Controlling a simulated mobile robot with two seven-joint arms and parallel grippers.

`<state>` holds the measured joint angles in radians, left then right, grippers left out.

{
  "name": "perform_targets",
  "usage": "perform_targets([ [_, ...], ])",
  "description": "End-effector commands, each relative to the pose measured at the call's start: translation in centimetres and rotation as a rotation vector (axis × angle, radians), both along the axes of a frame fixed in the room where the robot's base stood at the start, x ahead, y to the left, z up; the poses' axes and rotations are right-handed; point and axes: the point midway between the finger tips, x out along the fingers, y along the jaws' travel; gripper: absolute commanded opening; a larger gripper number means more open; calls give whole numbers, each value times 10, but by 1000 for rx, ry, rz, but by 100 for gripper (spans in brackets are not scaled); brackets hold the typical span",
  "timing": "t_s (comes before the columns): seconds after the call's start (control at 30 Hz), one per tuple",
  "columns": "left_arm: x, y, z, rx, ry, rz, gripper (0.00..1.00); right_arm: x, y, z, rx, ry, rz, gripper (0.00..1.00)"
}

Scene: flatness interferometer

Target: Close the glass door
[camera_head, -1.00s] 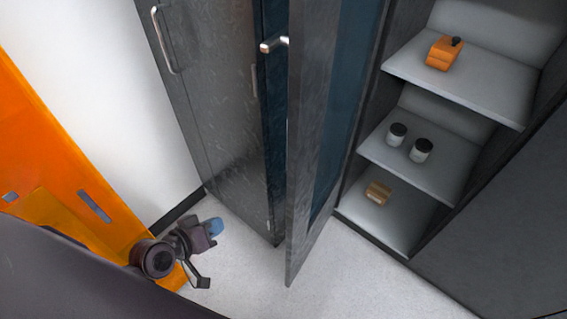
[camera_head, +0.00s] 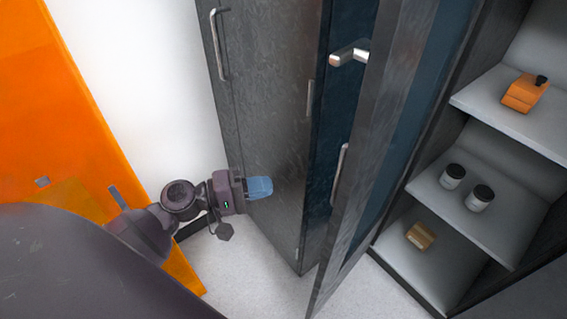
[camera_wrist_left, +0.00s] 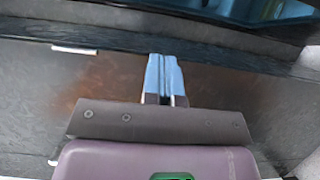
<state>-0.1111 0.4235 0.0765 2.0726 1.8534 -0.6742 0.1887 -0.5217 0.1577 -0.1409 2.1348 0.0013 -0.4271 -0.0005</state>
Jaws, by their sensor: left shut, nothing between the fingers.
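The glass door (camera_head: 365,150) has a dark grey frame around a dark blue glass pane. It stands swung open in the head view, its free edge toward me and the shelved cabinet behind it to the right. My left gripper (camera_head: 268,187) has blue fingers, shut and empty, left of the door in front of a dark grey cabinet front. In the left wrist view its fingers (camera_wrist_left: 164,80) are together, with dark panels beyond. My right gripper is out of view.
A tall grey cabinet front (camera_head: 265,110) stands left of the door. Light floor (camera_head: 255,270) is clear below.

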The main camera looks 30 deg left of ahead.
Motion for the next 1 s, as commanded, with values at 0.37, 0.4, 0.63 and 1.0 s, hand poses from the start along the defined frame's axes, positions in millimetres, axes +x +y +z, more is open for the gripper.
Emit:
perform_targets([
  [0.37, 47, -45, 3, 1, -6, -1, 0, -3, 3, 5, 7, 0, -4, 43],
  [0.4, 51, -50, 2, 1, -4, -1, 0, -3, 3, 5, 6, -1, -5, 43],
  [0.63, 63, -81, 3, 1, -4, -1, 0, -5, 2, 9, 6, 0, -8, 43],
  [1.0, 63, -101, -1, 2, 1, 1, 0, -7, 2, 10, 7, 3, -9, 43],
])
